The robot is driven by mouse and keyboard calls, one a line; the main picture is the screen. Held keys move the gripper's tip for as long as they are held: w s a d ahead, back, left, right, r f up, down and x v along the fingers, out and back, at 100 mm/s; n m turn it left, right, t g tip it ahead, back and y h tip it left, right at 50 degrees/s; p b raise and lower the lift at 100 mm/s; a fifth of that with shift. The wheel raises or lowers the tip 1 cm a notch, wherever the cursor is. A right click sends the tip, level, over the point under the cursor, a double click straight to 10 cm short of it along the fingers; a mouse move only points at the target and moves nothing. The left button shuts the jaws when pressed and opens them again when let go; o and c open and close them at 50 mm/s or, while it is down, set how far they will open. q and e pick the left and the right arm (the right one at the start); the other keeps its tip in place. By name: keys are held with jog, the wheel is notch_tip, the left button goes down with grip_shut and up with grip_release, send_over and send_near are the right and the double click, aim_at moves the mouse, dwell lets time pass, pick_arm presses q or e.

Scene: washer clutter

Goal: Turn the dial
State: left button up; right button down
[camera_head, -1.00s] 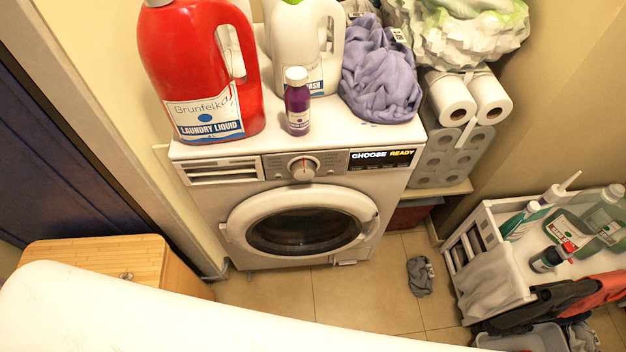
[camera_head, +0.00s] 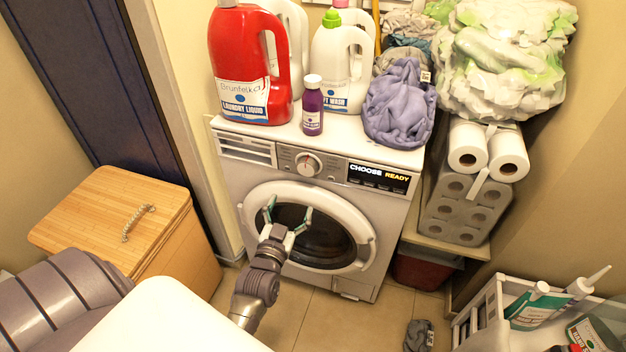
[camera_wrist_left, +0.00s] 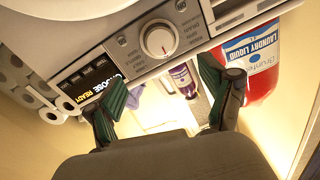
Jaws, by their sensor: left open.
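The dial (camera_head: 308,164) is a round white knob with a red mark on the front panel of the washing machine (camera_head: 229,190). It also shows in the left wrist view (camera_wrist_left: 158,39), ahead of the fingers and apart from them. My left gripper (camera_head: 287,213) is open and empty in front of the washer door, below the dial in the head view. In the left wrist view its two green-padded fingers (camera_wrist_left: 162,93) stand wide apart. The panel's display (camera_head: 378,177) reads "CHOOSE READY". My right gripper is not in view.
A red laundry liquid jug (camera_head: 243,60), a purple bottle (camera_head: 312,108), a white jug (camera_head: 338,75) and purple cloth (camera_head: 398,105) stand on the washer. Toilet paper packs (camera_head: 465,195) are at the right. A wooden-lidded box (camera_head: 100,215) is at the left. Some floor in front is clear.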

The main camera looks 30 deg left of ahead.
aim_at(306, 170)
pick_arm(q)
jog(key=x, duration=1.3)
jog(key=shift+f, duration=0.1)
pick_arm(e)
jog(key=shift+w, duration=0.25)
pick_arm(q)
jog(key=c, duration=1.2)
jog(key=shift+o, duration=0.2)
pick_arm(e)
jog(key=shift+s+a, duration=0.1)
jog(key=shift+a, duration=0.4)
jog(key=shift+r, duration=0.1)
pick_arm(q)
jog(key=n+p, duration=0.1)
jog(key=n, duration=0.2)
jog(key=shift+n, duration=0.3)
jog(key=shift+n+p, duration=0.65)
jog(key=shift+n, duration=0.85)
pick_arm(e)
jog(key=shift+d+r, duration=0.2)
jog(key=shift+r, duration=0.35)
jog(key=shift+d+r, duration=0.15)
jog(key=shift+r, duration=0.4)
